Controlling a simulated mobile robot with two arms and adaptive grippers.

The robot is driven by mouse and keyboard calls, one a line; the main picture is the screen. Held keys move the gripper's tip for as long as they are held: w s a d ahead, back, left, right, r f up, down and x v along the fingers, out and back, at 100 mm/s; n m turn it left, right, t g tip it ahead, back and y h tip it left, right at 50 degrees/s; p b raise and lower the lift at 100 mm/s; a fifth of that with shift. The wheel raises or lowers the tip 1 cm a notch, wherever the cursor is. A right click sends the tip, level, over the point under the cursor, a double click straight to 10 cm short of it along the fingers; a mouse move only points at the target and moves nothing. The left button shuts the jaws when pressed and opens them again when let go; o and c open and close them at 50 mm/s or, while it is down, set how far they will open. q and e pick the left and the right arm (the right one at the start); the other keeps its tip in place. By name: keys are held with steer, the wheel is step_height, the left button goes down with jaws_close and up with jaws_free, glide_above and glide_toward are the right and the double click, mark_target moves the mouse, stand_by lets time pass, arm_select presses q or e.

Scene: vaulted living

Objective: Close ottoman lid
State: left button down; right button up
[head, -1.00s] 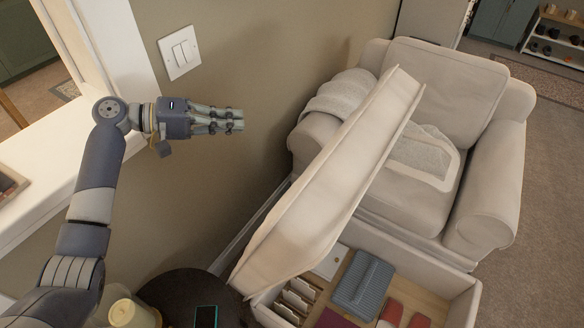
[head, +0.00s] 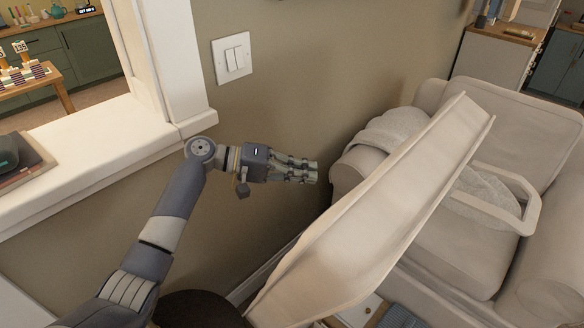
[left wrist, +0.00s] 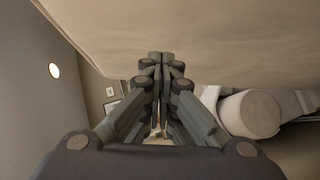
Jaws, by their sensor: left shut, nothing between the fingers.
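The ottoman lid (head: 385,205) is a cream padded panel standing open and tilted in the head view. The open ottoman box (head: 372,312) shows only in part at the bottom edge, with a grey-blue folded item inside. My left gripper (head: 316,172) is shut and empty, to the left of the lid, in front of the wall. In the left wrist view the shut fingers (left wrist: 160,58) point ahead, and a broad pale surface, likely the lid (left wrist: 200,35), fills the top. I cannot tell whether they touch. My right gripper is not in view.
A cream armchair (head: 440,245) with a grey knitted throw (head: 395,128) stands behind the lid. A light switch (head: 231,58) is on the wall. A dark round table (head: 198,308) is at the bottom, below my left arm. A window ledge (head: 95,150) runs at the left.

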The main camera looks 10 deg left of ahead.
arm_select(q)
steer(key=s+d+f+p, duration=0.1)
steer(key=d+f+p, duration=0.1)
steer(key=d, duration=0.5)
steer(key=shift+f, duration=0.25)
steer(key=shift+s, duration=0.1)
